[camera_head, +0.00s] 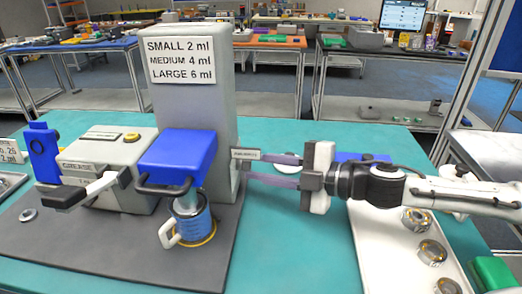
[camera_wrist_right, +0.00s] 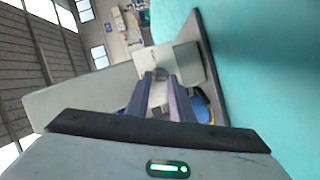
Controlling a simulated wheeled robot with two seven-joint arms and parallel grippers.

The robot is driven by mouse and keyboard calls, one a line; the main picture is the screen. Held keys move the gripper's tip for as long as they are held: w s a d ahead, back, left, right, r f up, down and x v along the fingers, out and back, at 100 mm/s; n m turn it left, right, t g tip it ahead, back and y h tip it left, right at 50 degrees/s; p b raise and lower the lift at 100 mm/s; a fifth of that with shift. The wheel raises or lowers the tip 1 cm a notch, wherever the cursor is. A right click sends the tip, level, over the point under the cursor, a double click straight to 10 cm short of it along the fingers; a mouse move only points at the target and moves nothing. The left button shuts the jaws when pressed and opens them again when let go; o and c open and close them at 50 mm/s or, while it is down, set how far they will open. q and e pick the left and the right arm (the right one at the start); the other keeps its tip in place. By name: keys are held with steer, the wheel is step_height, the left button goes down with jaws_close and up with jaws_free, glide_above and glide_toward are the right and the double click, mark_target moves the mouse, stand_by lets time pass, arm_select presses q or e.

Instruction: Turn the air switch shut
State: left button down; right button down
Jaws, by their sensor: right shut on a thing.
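The air switch is a small round grey knob on the side of the tall grey machine (camera_head: 207,115), just below a small label (camera_head: 245,154). My right gripper (camera_head: 248,170) reaches in from the right, its two purple-grey fingers shut on the switch at the machine's right side. The right wrist view shows the knob (camera_wrist_right: 161,72) between the fingertips, with the gripper (camera_wrist_right: 160,80) pointing straight at it. The fingers hide most of the switch in the head view, and its turned position cannot be told. My left gripper is not in view.
A blue dispensing head (camera_head: 178,155) juts from the machine above a blue mug (camera_head: 187,228) with a white handle. A grey box (camera_head: 108,150) with a lever stands to the left. A white tray (camera_head: 385,262) with several metal rings lies under my right arm.

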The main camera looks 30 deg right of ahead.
steer(key=shift+f+n+t+b, duration=0.35)
steer(key=shift+n+t+b, duration=0.2)
steer(key=shift+n, duration=0.45)
steer(key=shift+f+n+t+b, duration=0.1)
steer(key=shift+n+t+b, duration=0.55)
steer(key=shift+n, duration=0.45)
steer(key=c, duration=1.5)
jaws_free()
steer(key=shift+c, duration=0.2)
steer(key=shift+s, duration=0.15)
steer(key=p+v, duration=0.1)
steer(key=v, duration=0.9)
steer(key=shift+d, duration=0.15)
